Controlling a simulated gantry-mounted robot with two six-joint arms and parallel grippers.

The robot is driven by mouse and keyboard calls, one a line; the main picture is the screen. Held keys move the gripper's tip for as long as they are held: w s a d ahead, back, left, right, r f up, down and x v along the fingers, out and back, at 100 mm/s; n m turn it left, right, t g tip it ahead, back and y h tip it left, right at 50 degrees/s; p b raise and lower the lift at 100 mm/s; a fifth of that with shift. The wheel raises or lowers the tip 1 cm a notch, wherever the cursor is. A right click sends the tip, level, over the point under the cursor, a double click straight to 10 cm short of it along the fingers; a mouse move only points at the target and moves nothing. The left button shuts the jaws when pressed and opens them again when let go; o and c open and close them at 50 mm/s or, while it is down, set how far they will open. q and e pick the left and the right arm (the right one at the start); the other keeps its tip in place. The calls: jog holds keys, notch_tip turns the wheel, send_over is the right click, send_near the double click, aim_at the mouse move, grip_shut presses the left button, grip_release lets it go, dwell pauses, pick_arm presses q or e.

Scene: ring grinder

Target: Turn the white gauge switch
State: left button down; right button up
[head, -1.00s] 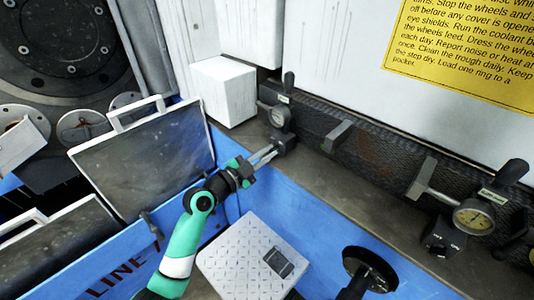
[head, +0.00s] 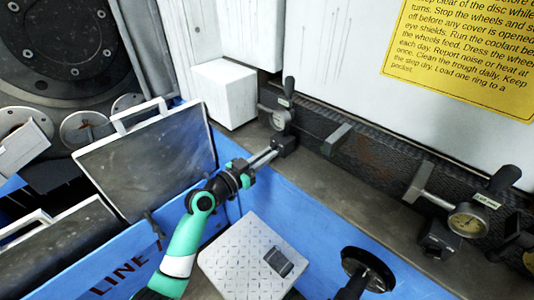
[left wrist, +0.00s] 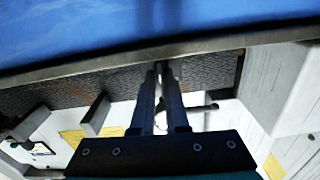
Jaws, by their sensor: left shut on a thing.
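My left gripper (head: 275,152) reaches up to the small dark switch block (head: 285,144) below the left gauge (head: 280,119). Its fingers are shut on the switch's knob, which the fingertips mostly hide. In the left wrist view the two fingers (left wrist: 162,72) run close together toward the dark textured rail. The left gauge has a black handle and a small pale label. A second gauge (head: 469,221) with a cream dial and a black handle is at the right, with another dark switch block (head: 438,238) below it. My right gripper is not in view.
A white box (head: 224,92) stands just left of the left gauge. Grey handled panels (head: 145,165) lean at left.

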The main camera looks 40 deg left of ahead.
pick_arm(q)
jog(key=n+p, duration=0.1)
jog(key=n, duration=0.3)
jog(key=shift+a+r+n, duration=0.1)
jog(key=shift+n, duration=0.2)
jog(key=n+p, duration=0.2)
jog(key=n, duration=0.3)
jog(key=shift+a, duration=0.1)
dwell(0.4)
jog(key=c, duration=0.9)
grip_release()
jog(key=shift+s, duration=0.1)
jog(key=s+p, duration=0.2)
jog(key=s, duration=0.9)
jog(key=shift+s+f+p, duration=0.2)
jog(key=shift+p, duration=0.15)
